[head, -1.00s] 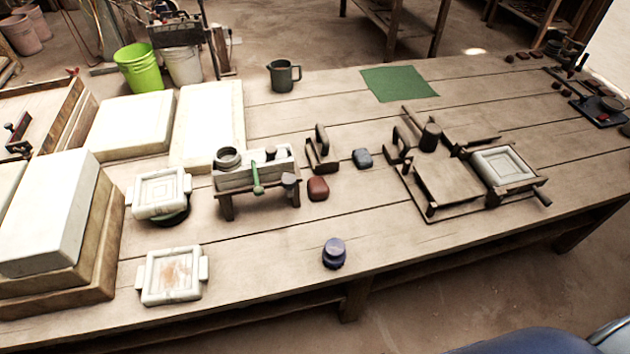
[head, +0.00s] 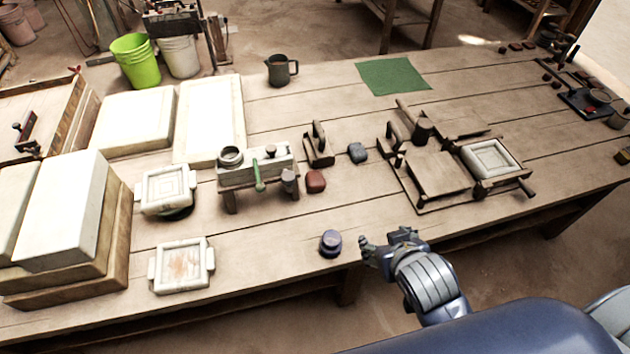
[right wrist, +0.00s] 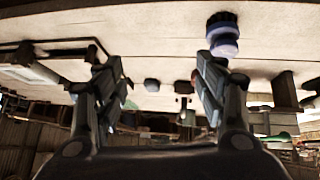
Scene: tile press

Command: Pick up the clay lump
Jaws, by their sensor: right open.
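Two rounded lumps lie on the table: a reddish-brown lump (head: 315,181) beside the small wooden stand, and a dark blue-grey lump (head: 357,152) farther back and to its right. I cannot tell which is the clay lump. Both look small in the right wrist view, the blue-grey one (right wrist: 152,85) left of the reddish one (right wrist: 184,87). My right gripper (head: 366,249) is at the table's front edge, nearer than both lumps. Its fingers are apart and empty in the wrist view (right wrist: 160,75). My left gripper is out of view.
A small blue jar (head: 330,243) stands just left of my right gripper. The stand (head: 255,172) is beside the reddish lump. A wooden press with a white mould (head: 490,158) is at the right. Bare tabletop lies between the gripper and the lumps.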

